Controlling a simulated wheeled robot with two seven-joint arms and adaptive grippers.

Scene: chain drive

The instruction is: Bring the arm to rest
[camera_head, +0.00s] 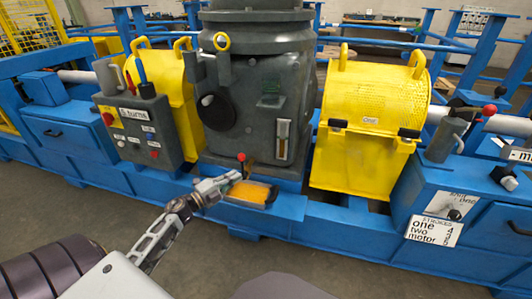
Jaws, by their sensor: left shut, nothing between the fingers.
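My left arm comes in from the lower left of the head view. Its gripper (232,178) is shut and empty. It is held in front of the dark grey motor housing (250,120), over or close to the left end of a small tray with orange contents (248,193). I cannot tell whether the fingertips touch the tray. A small red knob (241,157) shows just above the fingertips. My right gripper is not in view.
Yellow guards (365,125) stand on both sides of the housing, on a blue frame (330,218). A grey control box (140,130) with buttons is at the left. A sign (434,231) hangs at the right. The floor in front is clear.

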